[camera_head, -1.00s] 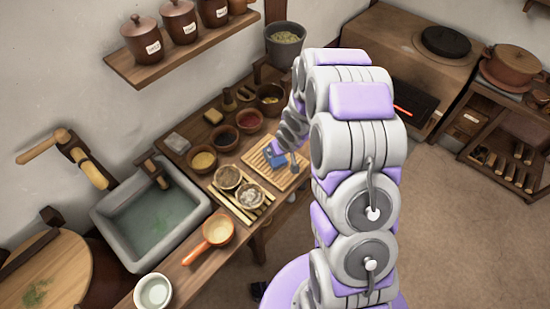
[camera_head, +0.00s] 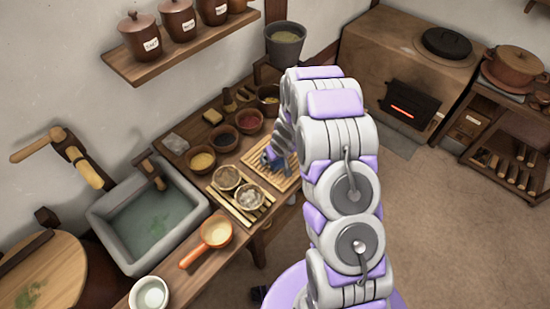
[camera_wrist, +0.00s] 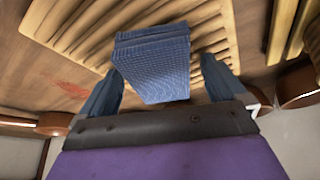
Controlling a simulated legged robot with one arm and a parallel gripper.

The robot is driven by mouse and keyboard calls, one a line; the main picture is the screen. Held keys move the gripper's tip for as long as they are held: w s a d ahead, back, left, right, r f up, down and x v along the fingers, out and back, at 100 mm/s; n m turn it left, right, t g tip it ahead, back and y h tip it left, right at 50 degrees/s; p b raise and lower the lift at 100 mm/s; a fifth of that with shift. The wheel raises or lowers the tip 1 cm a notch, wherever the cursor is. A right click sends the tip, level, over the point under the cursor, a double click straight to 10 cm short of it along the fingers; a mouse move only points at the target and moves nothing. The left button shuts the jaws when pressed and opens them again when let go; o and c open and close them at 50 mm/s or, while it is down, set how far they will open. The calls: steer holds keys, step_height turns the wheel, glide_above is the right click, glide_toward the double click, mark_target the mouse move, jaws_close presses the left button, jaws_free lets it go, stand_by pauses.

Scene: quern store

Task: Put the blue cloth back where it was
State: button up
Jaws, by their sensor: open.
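The blue cloth (camera_wrist: 153,62) is a folded, woven block. In the wrist view it lies on the slatted wooden board (camera_wrist: 215,28), between the two fingers of my gripper (camera_wrist: 161,68). The fingers are open, one on each side of the cloth, with a narrow gap showing at the left. In the head view my gripper (camera_head: 268,159) is low over the slatted board (camera_head: 284,182) on the wooden counter. There my gripper and arm hide most or all of the cloth.
Several spice bowls, including a yellow one (camera_head: 202,162) and a red one (camera_head: 249,121), stand close behind and left of the board. Two jars (camera_head: 249,196) sit on a slatted rack in front. A stone sink (camera_head: 150,218) and orange-handled pan (camera_head: 215,233) are further left.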

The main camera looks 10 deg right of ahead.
steer(key=c, duration=1.2)
steer(key=shift+o, duration=0.2)
